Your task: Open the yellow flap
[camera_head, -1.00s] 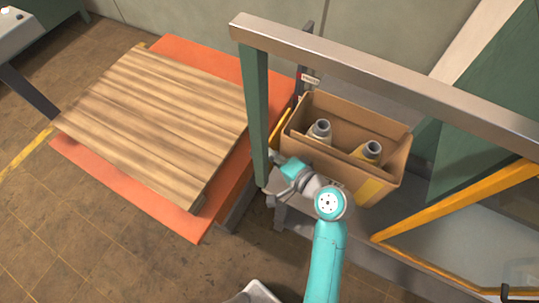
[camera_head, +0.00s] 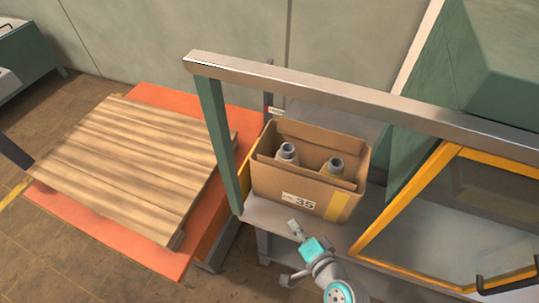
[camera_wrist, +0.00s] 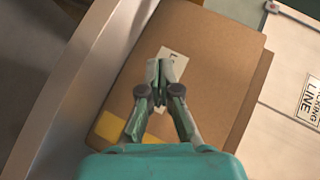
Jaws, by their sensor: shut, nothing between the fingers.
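The yellow flap is a yellow-framed clear panel (camera_head: 402,201) at the right of the head view, right of the cardboard box. A dark handle (camera_head: 481,286) is at its lower right, partly cut off by the picture edge. My gripper (camera_head: 291,224) is in front of the box, left of the flap and apart from it. In the wrist view my gripper (camera_wrist: 160,68) is shut and empty, with its fingertips over the box's white label. The flap is not seen in the wrist view.
The cardboard box (camera_head: 270,184) holds two grey bottles and stands on a grey bench (camera_head: 262,212). A metal beam (camera_head: 330,87) on a green post (camera_head: 217,140) crosses above it. A wooden-slatted orange platform (camera_head: 150,252) is at left.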

